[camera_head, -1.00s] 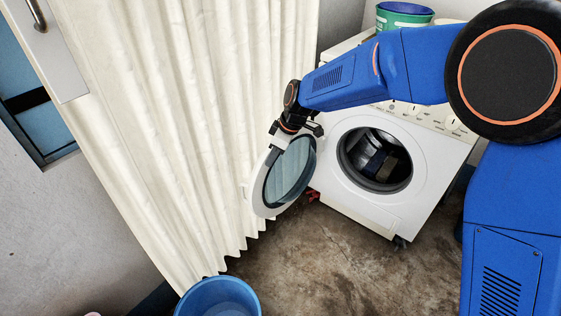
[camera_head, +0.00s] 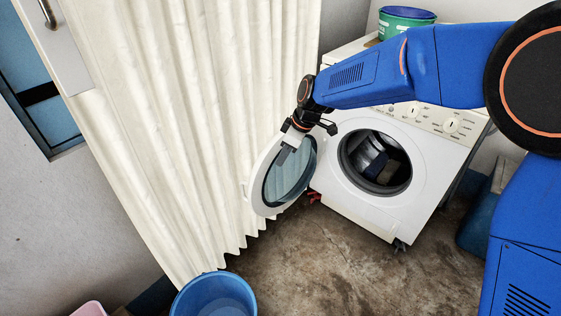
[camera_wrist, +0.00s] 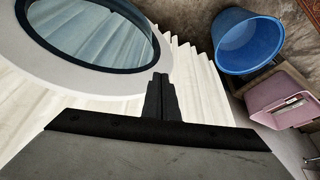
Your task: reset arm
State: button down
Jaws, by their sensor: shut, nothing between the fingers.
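My gripper (camera_head: 283,155) is in front of the upper part of the open washing machine door (camera_head: 258,189) in the head view. In the wrist view its fingers (camera_wrist: 160,98) are together with nothing between them, and the door's white ring and glass (camera_wrist: 95,30) lie beyond at upper left. I cannot tell whether the gripper touches the door. My blue arm reaches in from the right, across the top of the white washing machine (camera_head: 350,205). The machine's drum opening (camera_head: 375,162) is uncovered, with dark and grey-blue cloth-like shapes inside.
A pale pleated curtain (camera_head: 190,120) hangs left of the door. A blue bucket (camera_head: 214,297) stands on the floor in front; a pink basin (camera_wrist: 285,98) shows beside it in the wrist view. A green tub (camera_head: 403,22) is on top behind my arm. The middle floor (camera_head: 320,270) is clear.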

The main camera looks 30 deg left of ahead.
jog(key=v, duration=0.7)
jog(key=s+d+r+m+t, duration=0.1)
jog(key=d+r+m, duration=0.2)
jog(key=d, duration=0.8)
jog(key=s+d+r+m+t+h, duration=0.1)
jog(key=d+r+m, duration=0.2)
jog(key=d, duration=0.7)
jog(key=s+d+r+m+t, duration=0.1)
jog(key=d+r+m, duration=0.2)
jog(key=d, duration=0.8)
jog(key=s+d+f+m+t+h, duration=0.1)
jog(key=s+d+m, duration=0.4)
jog(key=s+d, duration=0.5)
jog(key=s+d+f+m+t+h, duration=0.1)
jog(key=s+d+f+m, duration=0.3)
jog(key=s+d, duration=0.5)
jog(key=d+m+h, duration=0.1)
jog(key=d, duration=0.4)
jog(key=shift+s, duration=0.4)
jog(key=shift+w+d, duration=0.1)
jog(key=shift+d, duration=0.05)
